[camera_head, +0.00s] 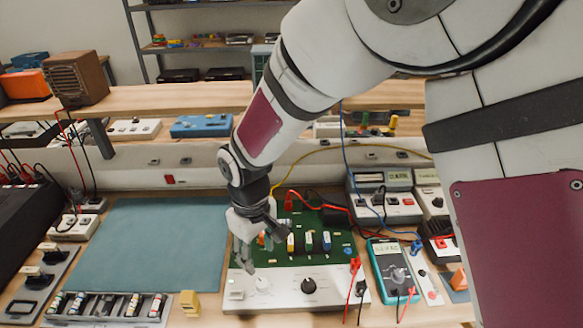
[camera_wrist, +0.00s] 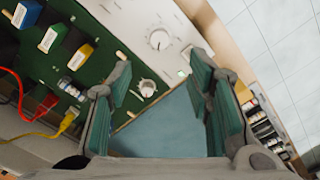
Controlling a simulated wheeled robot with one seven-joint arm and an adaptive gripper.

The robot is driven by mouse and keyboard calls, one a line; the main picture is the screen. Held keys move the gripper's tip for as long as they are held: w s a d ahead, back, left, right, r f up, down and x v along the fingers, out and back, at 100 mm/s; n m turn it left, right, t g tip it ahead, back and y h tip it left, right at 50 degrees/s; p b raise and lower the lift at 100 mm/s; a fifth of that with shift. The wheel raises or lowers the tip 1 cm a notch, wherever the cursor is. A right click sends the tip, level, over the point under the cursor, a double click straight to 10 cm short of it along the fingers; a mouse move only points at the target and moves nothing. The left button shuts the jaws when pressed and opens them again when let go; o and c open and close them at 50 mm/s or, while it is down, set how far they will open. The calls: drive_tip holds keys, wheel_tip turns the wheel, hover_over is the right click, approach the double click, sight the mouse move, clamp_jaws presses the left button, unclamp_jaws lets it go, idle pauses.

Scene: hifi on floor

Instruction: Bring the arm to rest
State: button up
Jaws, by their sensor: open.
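My gripper (camera_head: 262,252) hangs from my arm over the left part of a green circuit board (camera_head: 340,255) with a white front panel (camera_head: 290,290). In the wrist view my gripper (camera_wrist: 160,85) has its two teal-padded fingers spread apart. Nothing is held between them. Behind the gap I see a white knob (camera_wrist: 148,88), the board's edge and the teal mat (camera_wrist: 172,125). My arm is bent downward and hides part of the bench. I cannot tell the exact height of the fingertips above the board.
The blue-green mat (camera_head: 160,245) left of the board is bare. A multimeter (camera_head: 391,265) stands at the right, with red and black leads near it. A tray of small parts (camera_head: 110,306) and a yellow block (camera_head: 190,302) lie at the front left. Yellow and blue cables run behind the board.

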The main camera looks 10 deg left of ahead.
drive_tip(key=w+d+r+m+t, duration=0.2)
drive_tip(key=d+r+m, duration=0.3)
drive_tip(key=d+r, duration=1.25)
drive_tip(key=s+d+r+m+t, duration=0.1)
drive_tip(key=s+d+r+m, duration=0.2)
drive_tip(key=s+d, duration=0.4)
drive_tip(key=s+d+r+m+t, duration=0.2)
drive_tip(key=s+d+r+m, duration=0.2)
drive_tip(key=s+d, duration=0.3)
drive_tip(key=d, duration=0.2)
drive_tip(key=shift+d+r, duration=0.3)
drive_tip(key=shift+d, duration=0.1)
drive_tip(key=shift+w+a, duration=0.1)
